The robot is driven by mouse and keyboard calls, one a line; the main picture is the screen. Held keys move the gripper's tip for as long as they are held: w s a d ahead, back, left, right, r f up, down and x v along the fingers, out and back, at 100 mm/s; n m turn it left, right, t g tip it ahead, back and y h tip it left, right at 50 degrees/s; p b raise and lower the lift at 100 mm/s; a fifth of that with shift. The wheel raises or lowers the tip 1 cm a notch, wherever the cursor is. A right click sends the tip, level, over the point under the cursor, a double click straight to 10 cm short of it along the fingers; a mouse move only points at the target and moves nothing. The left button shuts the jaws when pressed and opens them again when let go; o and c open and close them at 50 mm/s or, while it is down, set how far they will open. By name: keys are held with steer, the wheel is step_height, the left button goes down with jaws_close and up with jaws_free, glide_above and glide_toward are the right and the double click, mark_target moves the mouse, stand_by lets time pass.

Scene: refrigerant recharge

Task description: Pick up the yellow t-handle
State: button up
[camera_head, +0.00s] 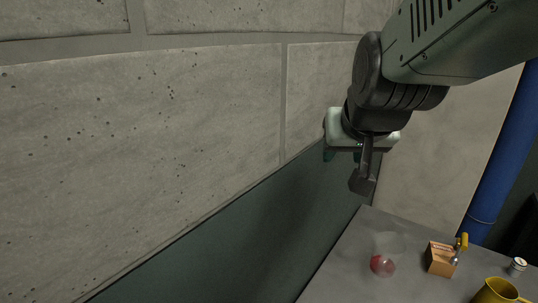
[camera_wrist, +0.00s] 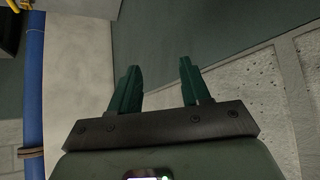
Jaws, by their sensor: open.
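A yellow t-handle (camera_head: 463,241) with a short metal shaft shows at the lower right of the head view. It stands at the right side of a small tan box (camera_head: 440,258) on a grey table; I cannot tell whether it is in the box or beside it. My gripper (camera_head: 343,155) is in the air, above and to the left of the t-handle, well apart from it. In the wrist view my gripper (camera_wrist: 158,72) shows two green fingers spread apart with nothing between them. The t-handle cannot be made out in the wrist view.
The grey table (camera_head: 350,265) also holds a clear and red round object (camera_head: 383,264), a yellow mug (camera_head: 497,291) and a small white-topped can (camera_head: 517,266). A blue pipe (camera_head: 502,165) rises behind the table. A concrete block wall (camera_head: 150,130) fills the left.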

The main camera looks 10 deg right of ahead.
steer(key=w+d+f+m+t+h, duration=0.1)
steer(key=w+d+f+h, duration=0.15)
steer(key=d+f, duration=0.4)
steer(key=w+d+f+m+t+h, duration=0.15)
steer(key=w+d+f, duration=0.25)
steer(key=d, duration=0.6)
steer(key=w+d+f+m+h, duration=0.25)
steer(key=d+f, duration=0.25)
steer(key=d, duration=0.3)
steer(key=m+t+h, duration=0.2)
steer(key=h, duration=0.3)
glide_toward(465, 238)
steer(key=x, duration=1)
steer(key=shift+s+f, duration=0.1)
steer(key=shift+f, duration=0.05)
jaws_close()
